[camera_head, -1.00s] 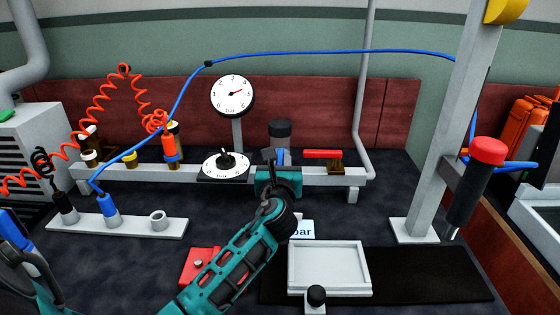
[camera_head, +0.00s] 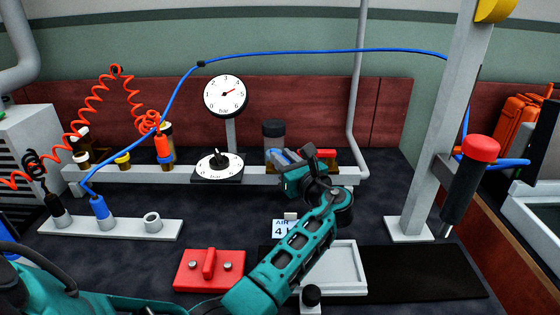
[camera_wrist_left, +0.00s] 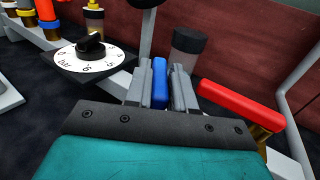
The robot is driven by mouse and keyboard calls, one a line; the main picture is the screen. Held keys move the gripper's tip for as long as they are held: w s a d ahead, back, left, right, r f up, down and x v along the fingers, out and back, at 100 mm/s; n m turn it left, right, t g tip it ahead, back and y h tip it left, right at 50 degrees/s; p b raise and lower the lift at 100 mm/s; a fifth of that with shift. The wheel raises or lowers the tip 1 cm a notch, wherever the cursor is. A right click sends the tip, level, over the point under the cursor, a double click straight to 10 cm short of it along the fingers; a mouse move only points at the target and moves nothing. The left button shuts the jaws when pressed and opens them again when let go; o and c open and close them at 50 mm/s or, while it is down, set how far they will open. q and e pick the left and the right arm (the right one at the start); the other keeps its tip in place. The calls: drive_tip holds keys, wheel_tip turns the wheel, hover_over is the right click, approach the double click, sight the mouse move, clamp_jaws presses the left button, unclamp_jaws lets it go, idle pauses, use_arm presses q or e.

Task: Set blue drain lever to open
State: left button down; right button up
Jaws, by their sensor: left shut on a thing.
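The blue drain lever (camera_wrist_left: 160,88) stands between the two grey fingers of my left gripper (camera_wrist_left: 160,82) in the left wrist view. The fingers are shut on it. In the head view my left gripper (camera_head: 286,157) is at the pipe rail, just right of the dial, and only a bit of blue (camera_head: 278,155) shows at its fingers. The lever's base and pivot are hidden by the gripper. My right gripper is not in view.
A red lever (camera_wrist_left: 240,105) on a brass valve lies close to the right finger. A dark-capped clear bowl (camera_wrist_left: 188,50) stands behind. The white dial (camera_head: 219,166) is to the left. A pressure gauge (camera_head: 225,95) stands above. A red block (camera_head: 209,270) and white tray (camera_head: 345,265) lie in front.

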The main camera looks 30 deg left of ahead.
use_arm(q)
drive_tip(key=shift+w+d+n+g+y+b, duration=0.1)
drive_tip(key=shift+w+n+g+y+b, duration=0.15)
drive_tip(key=shift+n+g, duration=0.4)
drive_tip(key=shift+w+d+n+g+y+b, duration=0.15)
drive_tip(key=shift+n+g+y, duration=0.2)
drive_tip(key=shift+g, duration=0.45)
drive_tip(key=shift+w+n+g+y+b, duration=0.1)
drive_tip(key=shift+w+n+g+y, duration=0.15)
drive_tip(key=shift+n+g, duration=0.4)
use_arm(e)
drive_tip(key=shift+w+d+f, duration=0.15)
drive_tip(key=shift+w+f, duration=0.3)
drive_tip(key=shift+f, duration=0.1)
use_arm(q)
drive_tip(key=shift+g, duration=0.4)
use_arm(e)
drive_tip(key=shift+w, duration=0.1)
use_arm(q)
drive_tip(key=c, duration=1)
unclamp_jaws()
drive_tip(key=shift+c, duration=0.2)
drive_tip(key=shift+r+t, duration=0.1)
drive_tip(key=shift+t, duration=0.2)
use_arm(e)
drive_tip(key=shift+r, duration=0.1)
